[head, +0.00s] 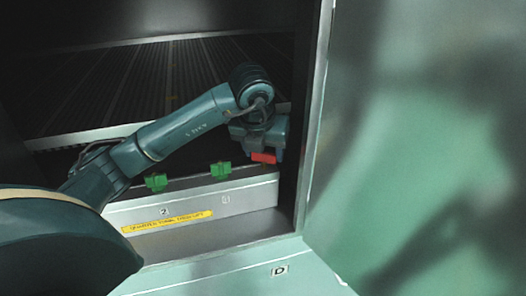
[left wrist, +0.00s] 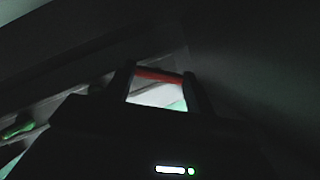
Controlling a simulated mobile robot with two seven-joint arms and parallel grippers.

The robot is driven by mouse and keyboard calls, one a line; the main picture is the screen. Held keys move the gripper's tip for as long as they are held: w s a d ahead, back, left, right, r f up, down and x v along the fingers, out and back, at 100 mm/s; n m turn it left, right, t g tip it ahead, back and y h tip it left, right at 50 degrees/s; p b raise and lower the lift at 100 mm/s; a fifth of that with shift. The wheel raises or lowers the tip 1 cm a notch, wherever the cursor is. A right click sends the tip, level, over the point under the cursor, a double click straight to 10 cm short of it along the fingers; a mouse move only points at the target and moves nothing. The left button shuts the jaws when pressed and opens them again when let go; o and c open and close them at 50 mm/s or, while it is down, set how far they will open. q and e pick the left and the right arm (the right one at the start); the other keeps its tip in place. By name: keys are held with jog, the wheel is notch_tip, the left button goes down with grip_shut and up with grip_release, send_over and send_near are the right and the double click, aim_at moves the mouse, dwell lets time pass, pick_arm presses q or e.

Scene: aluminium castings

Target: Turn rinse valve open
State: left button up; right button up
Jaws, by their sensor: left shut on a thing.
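A red handle (head: 263,157), which looks like the valve's, is at the right end of a grey ledge inside the dark cabinet. My left gripper (head: 262,152) reaches down over it from above and is shut on it, one finger at each side. In the left wrist view the red handle (left wrist: 158,75) shows as a red bar between the two dark fingers (left wrist: 158,90). The valve body under the handle is hidden, and I cannot tell its turn angle. My right gripper is not in view.
Two green handles, one at left (head: 156,181) and one nearer my gripper (head: 221,170), stand on the grey ledge (head: 250,191). A yellow label strip (head: 168,222) is on its front. The cabinet's side post (head: 314,120) and a pale green panel (head: 420,150) are close on the right.

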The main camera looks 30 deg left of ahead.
aim_at(265, 154)
pick_arm(q)
jog(key=n+y, duration=0.1)
jog(key=n, duration=0.2)
jog(key=shift+d+r, duration=0.1)
jog(key=shift+w+n+g+y+p, duration=0.1)
jog(key=shift+n+g+y+p, duration=0.35)
jog(key=shift+n, duration=0.75)
jog(key=shift+n+g, duration=0.25)
jog(key=shift+n, duration=0.25)
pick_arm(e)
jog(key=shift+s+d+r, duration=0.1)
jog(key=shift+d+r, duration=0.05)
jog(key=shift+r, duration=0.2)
pick_arm(q)
jog(key=o, duration=1)
notch_tip(265, 154, up, 10)
jog(key=p, duration=0.3)
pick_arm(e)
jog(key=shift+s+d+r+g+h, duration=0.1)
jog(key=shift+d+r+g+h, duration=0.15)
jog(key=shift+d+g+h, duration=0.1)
